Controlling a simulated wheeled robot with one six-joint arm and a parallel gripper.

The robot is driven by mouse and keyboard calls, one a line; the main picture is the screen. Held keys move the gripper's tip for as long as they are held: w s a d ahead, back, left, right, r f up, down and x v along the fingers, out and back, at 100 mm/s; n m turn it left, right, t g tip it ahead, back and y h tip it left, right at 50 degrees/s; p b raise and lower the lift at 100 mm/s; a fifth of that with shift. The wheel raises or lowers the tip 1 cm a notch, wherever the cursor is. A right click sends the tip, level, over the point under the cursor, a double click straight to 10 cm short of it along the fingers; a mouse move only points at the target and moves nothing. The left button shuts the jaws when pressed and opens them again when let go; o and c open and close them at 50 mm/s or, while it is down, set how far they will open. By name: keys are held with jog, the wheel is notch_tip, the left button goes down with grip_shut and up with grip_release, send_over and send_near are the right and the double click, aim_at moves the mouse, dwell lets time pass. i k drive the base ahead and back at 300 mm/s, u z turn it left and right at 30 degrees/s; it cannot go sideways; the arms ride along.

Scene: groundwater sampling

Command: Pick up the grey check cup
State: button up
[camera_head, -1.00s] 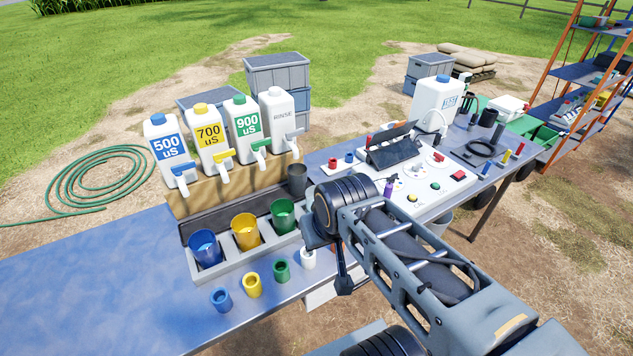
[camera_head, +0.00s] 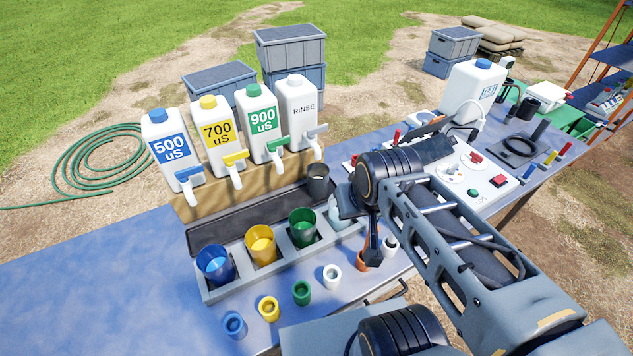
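A dark grey cup (camera_head: 318,178) stands upright under the tap of the RINSE jug (camera_head: 302,105), behind the right end of the cup rack. It is the only dark grey cup I see, and its mouth faces up. My gripper (camera_head: 372,258) hangs in front of the rack, to the right of the grey cup and nearer the camera, apart from it. I see it edge-on as a narrow dark shape, so its opening does not show. My wrist hides part of the bench behind it.
Small coloured cups stand in front, with an orange one (camera_head: 361,260) beside my gripper. A meter panel (camera_head: 455,165) lies right. The blue bench (camera_head: 90,275) is clear at left.

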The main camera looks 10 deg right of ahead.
aim_at(318, 173)
jog(key=u, duration=2.15)
jog(key=k, duration=0.85)
jog(key=z, duration=1.3)
jog(key=i, duration=0.5)
jog(key=u, duration=0.05)
